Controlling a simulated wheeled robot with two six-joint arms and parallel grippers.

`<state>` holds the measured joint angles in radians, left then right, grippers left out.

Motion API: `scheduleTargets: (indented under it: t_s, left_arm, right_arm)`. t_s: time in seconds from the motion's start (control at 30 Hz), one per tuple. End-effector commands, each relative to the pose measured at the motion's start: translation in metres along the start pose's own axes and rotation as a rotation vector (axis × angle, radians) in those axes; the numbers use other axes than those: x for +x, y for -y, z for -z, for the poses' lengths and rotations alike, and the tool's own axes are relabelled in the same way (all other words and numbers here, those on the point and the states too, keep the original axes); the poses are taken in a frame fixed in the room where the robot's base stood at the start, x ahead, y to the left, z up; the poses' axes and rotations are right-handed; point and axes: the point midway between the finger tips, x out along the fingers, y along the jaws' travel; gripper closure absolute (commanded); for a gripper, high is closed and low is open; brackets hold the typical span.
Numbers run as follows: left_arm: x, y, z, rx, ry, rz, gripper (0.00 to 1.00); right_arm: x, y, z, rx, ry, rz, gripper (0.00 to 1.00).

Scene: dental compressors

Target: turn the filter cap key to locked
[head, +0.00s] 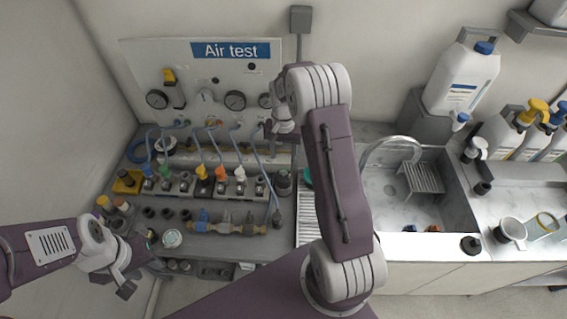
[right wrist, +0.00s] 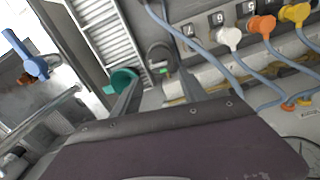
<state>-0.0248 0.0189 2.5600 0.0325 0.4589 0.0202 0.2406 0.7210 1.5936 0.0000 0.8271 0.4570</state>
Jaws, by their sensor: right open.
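A dark round cap (right wrist: 160,58) with a small green mark, which looks like the filter cap, shows in the right wrist view beyond my right fingers. In the head view it appears to be the dark cylinder (head: 283,180) at the right end of the valve row. My right gripper (right wrist: 158,90) is open and empty, with its two fingers pointing toward the cap and apart from it. In the head view my right gripper (head: 281,128) is over the back of the bench, partly hidden by its own arm. The key's position is too small to read. My left gripper (head: 140,262) looks open at the bench's front left.
Coloured valves (head: 203,173) with blue hoses stand left of the cap. A teal cup-like thing (right wrist: 122,80) is beside my right finger. The Air test panel (head: 210,85) stands behind. A sink (head: 390,195) lies right, with bottles (head: 465,75) beyond. A round jar (head: 172,238) is near my left gripper.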

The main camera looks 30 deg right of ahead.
Motion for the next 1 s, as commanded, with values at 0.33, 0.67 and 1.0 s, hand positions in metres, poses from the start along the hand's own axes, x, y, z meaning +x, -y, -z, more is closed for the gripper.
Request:
scheduleTargets:
  t_s: [0.33, 0.67, 1.0]
  left_arm:
    - [0.005, 0.0, -0.001, 0.0, 0.0, 0.0, 0.64]
    - [0.083, 0.002, -0.009, 0.0, 0.0, 0.0, 0.64]
    - [0.076, 0.002, -0.008, 0.0, 0.0, 0.0, 0.64]
  right_arm:
    - [-0.002, 0.0, 0.0, 0.0, -0.001, 0.001, 0.49]
    - [0.002, 0.0, 0.001, 0.0, -0.003, 0.001, 0.49]
    - [0.033, -0.001, -0.001, 0.0, 0.005, -0.003, 0.49]
